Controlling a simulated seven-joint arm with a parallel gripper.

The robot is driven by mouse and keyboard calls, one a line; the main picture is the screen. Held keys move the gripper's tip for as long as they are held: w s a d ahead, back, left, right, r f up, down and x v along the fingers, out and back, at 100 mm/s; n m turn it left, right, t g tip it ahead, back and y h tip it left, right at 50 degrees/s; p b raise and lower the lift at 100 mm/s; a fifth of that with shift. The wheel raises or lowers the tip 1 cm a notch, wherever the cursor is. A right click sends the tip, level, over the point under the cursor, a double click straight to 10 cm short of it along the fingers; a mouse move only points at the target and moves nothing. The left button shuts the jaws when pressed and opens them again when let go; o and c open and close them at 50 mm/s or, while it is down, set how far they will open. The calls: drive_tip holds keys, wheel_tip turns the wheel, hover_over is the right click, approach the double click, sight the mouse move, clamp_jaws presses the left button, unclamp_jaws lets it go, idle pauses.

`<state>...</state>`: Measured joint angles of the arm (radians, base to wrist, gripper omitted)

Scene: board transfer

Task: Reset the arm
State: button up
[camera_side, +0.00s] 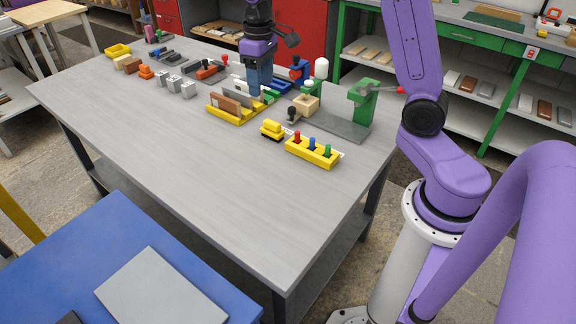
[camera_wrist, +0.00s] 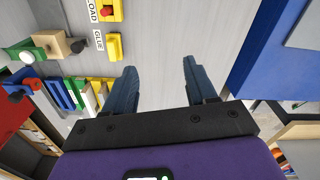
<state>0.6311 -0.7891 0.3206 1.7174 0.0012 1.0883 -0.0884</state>
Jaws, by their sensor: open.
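My gripper (camera_side: 260,88) hangs over the far part of the grey table (camera_side: 180,130) in the side view, fingers down. In the wrist view my gripper (camera_wrist: 160,68) has its two blue fingers spread apart, with only bare table showing between them. In the side view it overlaps the area of a yellow rack (camera_side: 247,117) that holds a brown board (camera_side: 226,104) and a grey one. I cannot tell the exact gap between fingers and rack there. In the wrist view the coloured boards (camera_wrist: 75,93) lie left of the fingers, apart from them.
A yellow tray (camera_side: 313,153) with red, blue and green pegs and a green press (camera_side: 363,103) stand to the right. Grey blocks (camera_side: 188,90) and an orange piece (camera_side: 146,72) stand to the left. The table's near half is clear. A blue table (camera_side: 110,255) is in front.

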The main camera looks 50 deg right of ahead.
drive_tip(key=s+a+n, duration=0.2)
drive_tip(key=s+a, duration=0.2)
drive_tip(key=s, duration=0.3)
drive_tip(key=s+a+n, duration=0.3)
drive_tip(key=s+a, duration=0.2)
drive_tip(key=s, duration=0.3)
drive_tip(key=s+d+f+n, duration=0.1)
drive_tip(key=s+n, duration=0.3)
drive_tip(key=s, duration=1.2)
drive_tip(key=shift+d+f+n, duration=0.35)
drive_tip(key=shift+f+n, duration=0.05)
drive_tip(key=shift+f, duration=0.2)
